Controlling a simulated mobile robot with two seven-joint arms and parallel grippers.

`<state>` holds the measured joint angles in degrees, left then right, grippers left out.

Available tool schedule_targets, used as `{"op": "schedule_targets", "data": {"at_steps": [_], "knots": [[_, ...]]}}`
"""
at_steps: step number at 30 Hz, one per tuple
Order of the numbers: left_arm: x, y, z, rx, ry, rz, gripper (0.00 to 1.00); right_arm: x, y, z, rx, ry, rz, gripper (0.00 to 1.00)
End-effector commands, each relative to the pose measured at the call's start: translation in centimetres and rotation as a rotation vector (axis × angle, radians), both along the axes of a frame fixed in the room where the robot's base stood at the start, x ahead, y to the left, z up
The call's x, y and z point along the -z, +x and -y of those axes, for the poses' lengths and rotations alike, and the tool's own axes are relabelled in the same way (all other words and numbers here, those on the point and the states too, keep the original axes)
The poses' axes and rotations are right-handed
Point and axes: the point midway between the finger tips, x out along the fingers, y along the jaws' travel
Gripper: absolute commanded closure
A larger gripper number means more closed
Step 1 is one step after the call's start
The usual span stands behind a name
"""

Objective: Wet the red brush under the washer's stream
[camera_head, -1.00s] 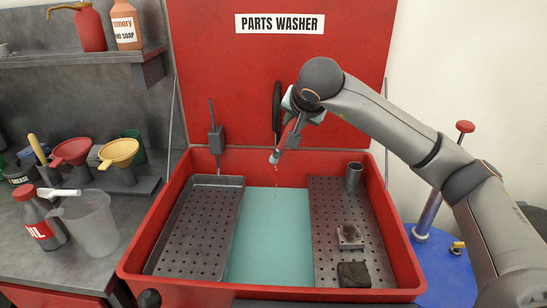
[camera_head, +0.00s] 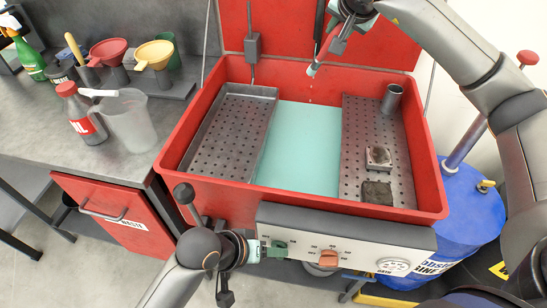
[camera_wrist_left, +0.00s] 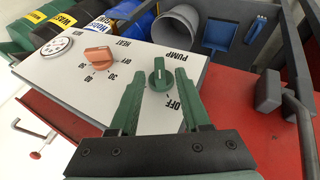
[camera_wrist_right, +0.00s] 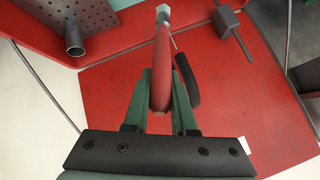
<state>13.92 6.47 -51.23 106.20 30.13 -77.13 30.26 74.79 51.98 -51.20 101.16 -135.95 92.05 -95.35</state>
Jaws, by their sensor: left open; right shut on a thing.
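The red brush (camera_head: 326,46) is held tip-down over the parts washer basin (camera_head: 437,180). Its pale tip points down, with small drops below it. My right gripper (camera_head: 340,24) is shut on the brush's red handle; the right wrist view shows the handle (camera_wrist_right: 161,62) between the green fingers (camera_wrist_right: 160,82). The green pump knob (camera_head: 278,249) is on the washer's front panel (camera_head: 345,236). My left gripper (camera_head: 262,248) is open at that knob. In the left wrist view its fingers (camera_wrist_left: 160,82) stand either side of the knob (camera_wrist_left: 158,78); contact cannot be told.
The orange heat knob (camera_head: 327,258) is beside the pump knob. A perforated tray (camera_head: 228,130) lies left in the basin; a metal cup (camera_head: 391,98) and blocks stand on the right one. A jug (camera_head: 130,121) and bottle (camera_head: 80,112) stand on the left bench.

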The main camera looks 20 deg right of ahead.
Motion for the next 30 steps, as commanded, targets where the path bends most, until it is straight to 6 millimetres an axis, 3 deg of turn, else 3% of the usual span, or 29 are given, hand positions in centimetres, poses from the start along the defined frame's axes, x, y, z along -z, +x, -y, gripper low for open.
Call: {"op": "schedule_targets", "data": {"at_steps": [6, 15, 27, 30], "knots": [[1.2, 0.18, 0.84, -0.001, -0.001, 0.0, 0.53, -0.03, 0.0, 0.0, 0.0, 0.0, 0.0, 1.0], [1.29, 0.18, 0.91, -0.001, -0.001, 0.002, 0.54, -0.02, 0.01, 0.0, 0.0, 0.0, 0.0, 1.0], [1.26, 0.21, 0.9, -0.001, -0.001, 0.002, 0.99, -0.02, 0.0, 0.0, 0.0, 0.0, 0.0, 1.0], [1.25, 0.22, 0.9, -0.001, -0.001, 0.002, 1.0, -0.02, 0.0, 0.0, -0.001, 0.0, 0.001, 1.0]]}}
